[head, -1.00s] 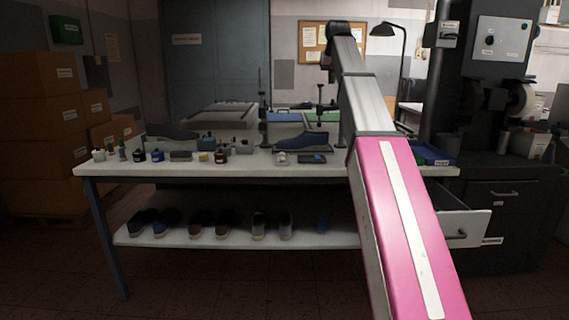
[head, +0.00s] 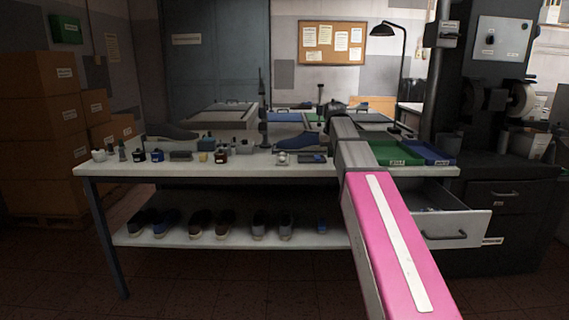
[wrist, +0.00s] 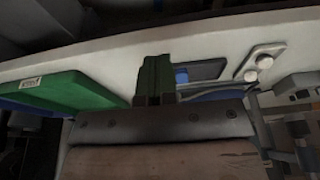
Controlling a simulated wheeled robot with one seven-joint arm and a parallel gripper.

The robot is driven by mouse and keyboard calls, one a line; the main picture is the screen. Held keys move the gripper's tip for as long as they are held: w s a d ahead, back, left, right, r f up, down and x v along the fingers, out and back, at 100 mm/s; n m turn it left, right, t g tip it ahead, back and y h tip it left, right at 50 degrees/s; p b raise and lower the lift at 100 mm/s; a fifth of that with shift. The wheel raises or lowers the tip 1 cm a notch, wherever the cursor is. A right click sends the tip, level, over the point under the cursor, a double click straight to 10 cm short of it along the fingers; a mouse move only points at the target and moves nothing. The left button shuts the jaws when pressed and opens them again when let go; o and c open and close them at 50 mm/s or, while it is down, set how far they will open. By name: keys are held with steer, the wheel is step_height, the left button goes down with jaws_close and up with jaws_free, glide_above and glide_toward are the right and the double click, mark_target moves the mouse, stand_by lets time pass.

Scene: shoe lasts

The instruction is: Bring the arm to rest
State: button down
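My arm (head: 392,240), with a pink link, reaches from the lower right over the workbench (head: 215,168). Its far end is low over the bench's right half, and my gripper is hidden behind the arm in the head view. In the wrist view my gripper (wrist: 156,75) shows as dark fingers close together with no gap seen and nothing visible held. It is above the bench's pale edge, between the green tray (wrist: 62,92) and a dark pad with a blue part (wrist: 205,70).
The green tray (head: 392,148) and a blue tray (head: 430,153) are right of the arm. A blue shoe form (head: 296,142) and small bottles (head: 157,156) are left. A drawer (head: 445,230) stands open at right. Shoes (head: 210,222) line the lower shelf.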

steer(key=s+f+g, duration=0.1)
steer(key=s+f, duration=0.8)
steer(key=f, duration=0.4)
steer(key=s+f+g, duration=0.1)
steer(key=s+f, duration=0.9)
steer(key=f, duration=0.3)
steer(key=s+f+g, duration=0.1)
steer(key=s+f, duration=0.8)
steer(key=f, duration=0.4)
steer(key=shift+s+d, duration=0.15)
steer(key=shift+d, duration=0.2)
